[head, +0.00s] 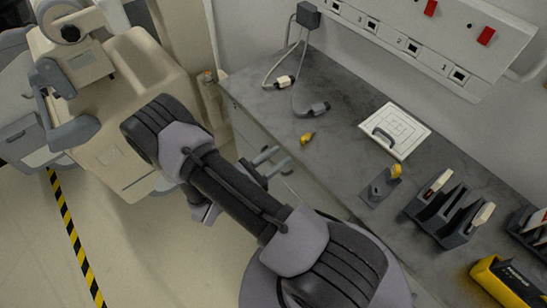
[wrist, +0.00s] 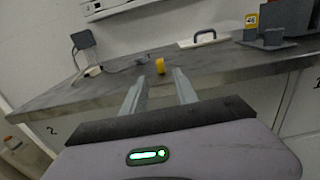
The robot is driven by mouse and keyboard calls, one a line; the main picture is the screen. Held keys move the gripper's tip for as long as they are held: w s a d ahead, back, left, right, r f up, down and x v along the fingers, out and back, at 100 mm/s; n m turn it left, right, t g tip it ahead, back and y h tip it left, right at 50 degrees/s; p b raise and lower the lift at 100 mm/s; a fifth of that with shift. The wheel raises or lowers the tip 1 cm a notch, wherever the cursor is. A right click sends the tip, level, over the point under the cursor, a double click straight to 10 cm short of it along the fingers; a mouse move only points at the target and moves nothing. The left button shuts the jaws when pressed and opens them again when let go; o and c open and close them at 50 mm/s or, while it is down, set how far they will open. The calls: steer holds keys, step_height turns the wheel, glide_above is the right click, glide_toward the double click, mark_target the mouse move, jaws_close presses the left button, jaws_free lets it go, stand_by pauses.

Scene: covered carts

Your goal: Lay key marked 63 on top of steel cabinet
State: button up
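A small yellow key-like piece (head: 307,137) lies on the grey worktop near its front edge. It also shows in the wrist view (wrist: 160,66), beyond and between my fingertips. A second yellow piece (head: 396,170) stands upright on a small grey stand; its tag shows in the wrist view (wrist: 252,20) with digits too blurred to read surely. I cannot read 63 on either piece. The worktop (head: 345,90) tops a cabinet with pale numbered fronts (wrist: 65,130); I cannot tell whether this is the steel cabinet. My gripper (wrist: 160,76) is open and empty, in front of the worktop edge.
On the worktop are a white plate with a handle (head: 408,128), a dark slotted rack (head: 450,212), a yellow-black case (head: 500,281) and cabled plugs (head: 318,108). A white socket panel (head: 420,35) is on the wall. A beige machine (head: 120,110) stands left.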

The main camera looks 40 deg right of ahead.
steer(key=s+a+r+m+g+y, duration=0.2)
steer(key=s+r+m+g+y, duration=0.15)
steer(key=r+m, duration=0.3)
steer(key=s+a+r+m+g+y, duration=0.2)
steer(key=s+r+m+g+y, duration=0.15)
steer(key=r+m+y, duration=0.35)
steer(key=s+a+r+m+t+y, duration=0.4)
steer(key=a+r+m+t+y, duration=0.5)
steer(key=a+r, duration=0.5)
steer(key=shift+a+r+m+t, duration=0.2)
steer(key=shift+r+m+t, duration=0.25)
steer(key=shift+r+t, duration=0.5)
